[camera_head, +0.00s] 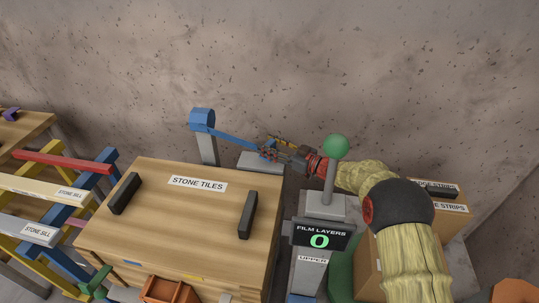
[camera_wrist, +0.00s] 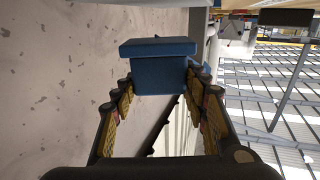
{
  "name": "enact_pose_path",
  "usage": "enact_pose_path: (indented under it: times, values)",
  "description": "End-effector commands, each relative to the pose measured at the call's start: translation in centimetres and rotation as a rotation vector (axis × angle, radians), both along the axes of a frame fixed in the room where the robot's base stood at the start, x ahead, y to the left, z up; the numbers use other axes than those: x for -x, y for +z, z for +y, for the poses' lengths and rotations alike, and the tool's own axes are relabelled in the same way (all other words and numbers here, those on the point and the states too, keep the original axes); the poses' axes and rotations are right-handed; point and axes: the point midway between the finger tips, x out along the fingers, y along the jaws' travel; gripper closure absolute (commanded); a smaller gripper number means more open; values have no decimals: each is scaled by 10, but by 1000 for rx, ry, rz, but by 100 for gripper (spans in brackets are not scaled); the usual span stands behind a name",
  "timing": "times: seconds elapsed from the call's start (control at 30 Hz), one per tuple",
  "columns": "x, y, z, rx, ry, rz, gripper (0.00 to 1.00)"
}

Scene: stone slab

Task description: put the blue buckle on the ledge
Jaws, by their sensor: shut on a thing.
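A blue strap (camera_head: 232,136) runs from a blue roll (camera_head: 202,118) on a grey post to my gripper (camera_head: 270,150). In the wrist view the blue buckle (camera_wrist: 158,62) is a boxy blue piece beyond and between the fingers of my gripper (camera_wrist: 160,100). My gripper is shut on it, next to the wall. In the head view the fingers mostly hide the buckle. A grey slab (camera_head: 246,163) lies just below the gripper and may be the ledge; I cannot tell whether the buckle touches it.
A wooden cabinet labelled STONE TILES (camera_head: 160,215) with black handles stands in front. A grey stand with a green-knobbed lever (camera_head: 336,146) and a FILM LAYERS display (camera_head: 320,238) is to the right. A coloured rack (camera_head: 60,190) is at left. A cardboard box (camera_head: 450,217) is behind my arm.

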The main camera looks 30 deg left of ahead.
Motion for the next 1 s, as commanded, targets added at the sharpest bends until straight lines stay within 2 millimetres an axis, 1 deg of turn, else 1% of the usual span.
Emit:
enact_pose_path:
  times: [0.03,0.1,0.2,0.43,0.57,0.6,0.9,1.0]
  values:
    - [-1,-13,0,1,0,1,82]
    - [0,-24,0,1,0,2,82]
    - [0,-33,0,1,0,1,82]
    - [0,-31,0,1,0,1,82]
    - [0,-34,0,1,0,2,82]
    - [0,-35,0,2,0,2,55]
    - [0,-35,0,1,0,2,38]
    - [0,-35,0,1,0,2,38]
